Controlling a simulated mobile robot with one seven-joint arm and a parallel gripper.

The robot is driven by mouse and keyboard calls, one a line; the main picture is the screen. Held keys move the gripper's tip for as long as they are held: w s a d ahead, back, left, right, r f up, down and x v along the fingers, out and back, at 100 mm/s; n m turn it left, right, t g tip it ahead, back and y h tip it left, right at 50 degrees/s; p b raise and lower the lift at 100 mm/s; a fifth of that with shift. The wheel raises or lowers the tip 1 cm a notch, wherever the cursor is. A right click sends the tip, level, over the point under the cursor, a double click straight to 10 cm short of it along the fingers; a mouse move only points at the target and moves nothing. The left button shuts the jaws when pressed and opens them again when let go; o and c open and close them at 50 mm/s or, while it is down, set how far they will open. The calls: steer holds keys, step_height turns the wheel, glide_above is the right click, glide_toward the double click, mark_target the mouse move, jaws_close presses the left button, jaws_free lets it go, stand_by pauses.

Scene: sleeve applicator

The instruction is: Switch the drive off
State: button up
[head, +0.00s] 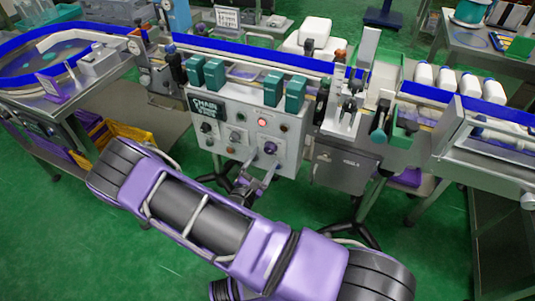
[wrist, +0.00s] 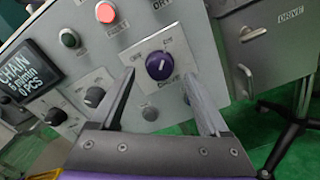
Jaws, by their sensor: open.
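In the head view the knob (head: 270,148) is at the panel's lower right. My gripper (wrist: 157,80) is open and empty, its fingers pointing at the panel on either side of the knob in the wrist view. I cannot tell whether they touch it. In the head view my gripper (head: 258,176) is just below the knob.
A red button (wrist: 105,12), a dark green button (wrist: 70,38) and a black knob (wrist: 94,96) sit on the same panel. A small display (wrist: 30,72) reads CHAIN. A grey cabinet (head: 342,168) stands right of the panel. White bottles (head: 445,78) stand on the conveyor at right.

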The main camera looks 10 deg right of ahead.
mark_target(269, 151)
steer(key=shift+x, duration=1.7)
jaws_close()
